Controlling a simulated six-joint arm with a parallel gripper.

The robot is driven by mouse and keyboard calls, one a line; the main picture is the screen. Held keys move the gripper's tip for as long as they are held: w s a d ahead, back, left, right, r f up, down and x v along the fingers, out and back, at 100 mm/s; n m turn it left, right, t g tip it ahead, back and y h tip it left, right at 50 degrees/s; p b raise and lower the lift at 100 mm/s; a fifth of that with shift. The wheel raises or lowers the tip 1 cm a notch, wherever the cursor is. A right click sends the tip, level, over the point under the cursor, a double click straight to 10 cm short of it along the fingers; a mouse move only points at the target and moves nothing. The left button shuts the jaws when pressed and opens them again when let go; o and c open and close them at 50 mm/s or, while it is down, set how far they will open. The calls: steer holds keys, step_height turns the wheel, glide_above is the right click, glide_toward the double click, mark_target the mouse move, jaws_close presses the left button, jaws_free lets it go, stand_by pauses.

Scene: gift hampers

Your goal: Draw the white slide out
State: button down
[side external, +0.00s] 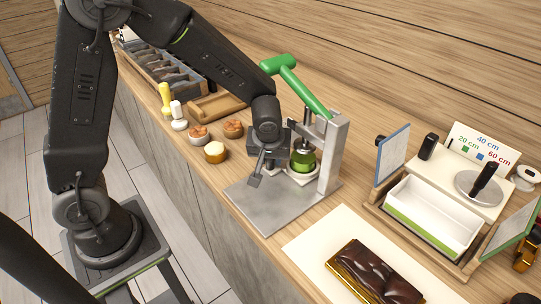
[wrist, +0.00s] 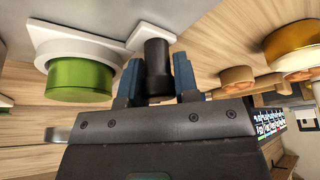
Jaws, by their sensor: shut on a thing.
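The white slide (side external: 297,179) lies in the grey metal press (side external: 335,155), with a green round piece (side external: 304,160) on it, under the press's plunger. In the wrist view the slide (wrist: 95,33) is a white plate with a round white seat and the green piece (wrist: 80,80). A black knob (wrist: 157,60) stands at the slide's end. My gripper (side external: 282,152) is beside the press, on the slide's near-left side. In the wrist view my gripper (wrist: 157,84) has its two fingers shut around the black knob. The knob is hidden in the side view.
The press has a green lever (side external: 300,85) raised above my wrist. Small round pots (side external: 215,152) and a wooden tray (side external: 217,105) stand to the left. A chocolate-topped box (side external: 375,275) on a white sheet and an open white box (side external: 433,215) are to the right. The metal base plate's front is bare.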

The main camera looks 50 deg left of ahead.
steer(key=s, duration=1)
steer(key=shift+s, duration=0.3)
steer(key=c, duration=0.9)
jaws_free()
steer(key=shift+o, duration=0.2)
steer(key=shift+r, duration=0.15)
steer(key=v, duration=1.3)
steer(key=shift+r, duration=0.25)
steer(key=shift+s+d, duration=0.1)
steer(key=shift+s, duration=0.05)
